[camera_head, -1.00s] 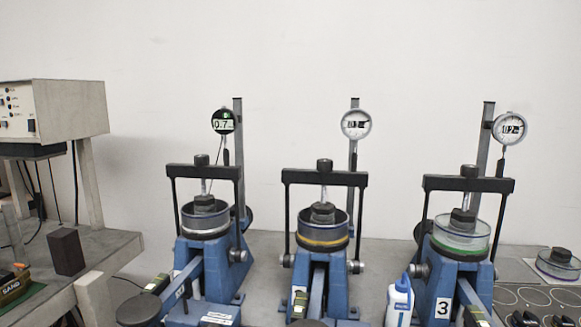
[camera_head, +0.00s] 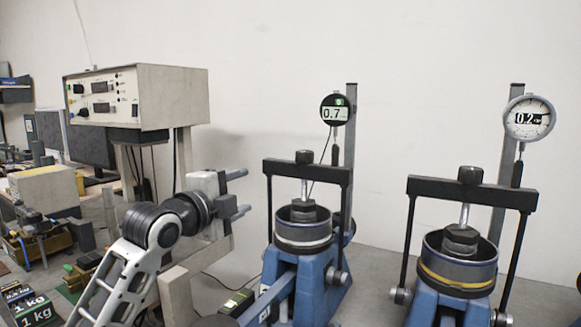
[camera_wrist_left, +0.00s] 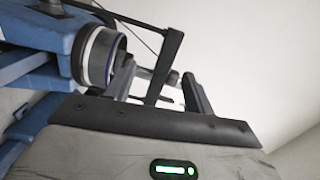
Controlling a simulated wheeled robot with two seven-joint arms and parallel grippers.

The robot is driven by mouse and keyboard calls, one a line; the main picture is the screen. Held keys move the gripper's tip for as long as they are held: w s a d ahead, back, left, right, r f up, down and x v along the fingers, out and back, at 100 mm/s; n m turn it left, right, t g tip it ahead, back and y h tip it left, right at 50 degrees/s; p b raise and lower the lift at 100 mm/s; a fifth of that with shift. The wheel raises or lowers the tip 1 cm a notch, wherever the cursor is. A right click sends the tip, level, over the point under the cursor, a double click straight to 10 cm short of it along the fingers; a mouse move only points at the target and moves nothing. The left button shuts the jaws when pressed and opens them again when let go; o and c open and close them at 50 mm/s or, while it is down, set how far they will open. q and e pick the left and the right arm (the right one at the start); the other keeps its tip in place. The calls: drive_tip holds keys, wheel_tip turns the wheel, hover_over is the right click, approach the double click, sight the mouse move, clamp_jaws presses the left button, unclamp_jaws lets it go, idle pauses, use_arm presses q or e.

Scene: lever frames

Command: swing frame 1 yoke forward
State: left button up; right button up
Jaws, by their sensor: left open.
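The leftmost lever frame (camera_head: 305,285), taken as frame 1, is blue; its number is not readable. Its black yoke (camera_head: 308,171) stands upright over a round cell (camera_head: 303,233) with a pale band. The yoke's rods run down both sides of the cell. My left gripper (camera_head: 241,193) is open and empty, just left of the yoke's left rod, fingers pointing right toward it. My right gripper is in neither view.
A second lever frame with its own yoke (camera_head: 470,192) stands to the right. A beige control box (camera_head: 140,95) on posts stands behind my left arm. A weight labelled 1 kg (camera_head: 35,305) lies lower left.

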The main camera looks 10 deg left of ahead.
sight(281, 168)
use_arm(q)
drive_tip(key=shift+m+h, duration=0.3)
drive_tip(key=shift+m, duration=0.4)
drive_tip(key=p+x, duration=0.1)
drive_tip(key=x, duration=0.3)
drive_tip(key=d+r+p+x, duration=0.1)
drive_tip(key=x, duration=0.4)
drive_tip(key=r+p+x, duration=0.1)
drive_tip(key=x, duration=0.4)
drive_tip(key=shift+s+d+r, duration=0.1)
drive_tip(key=shift+s+d, duration=0.1)
drive_tip(key=shift+s, duration=0.05)
drive_tip(key=shift+p+x, duration=0.4)
drive_tip(key=shift+x, duration=0.55)
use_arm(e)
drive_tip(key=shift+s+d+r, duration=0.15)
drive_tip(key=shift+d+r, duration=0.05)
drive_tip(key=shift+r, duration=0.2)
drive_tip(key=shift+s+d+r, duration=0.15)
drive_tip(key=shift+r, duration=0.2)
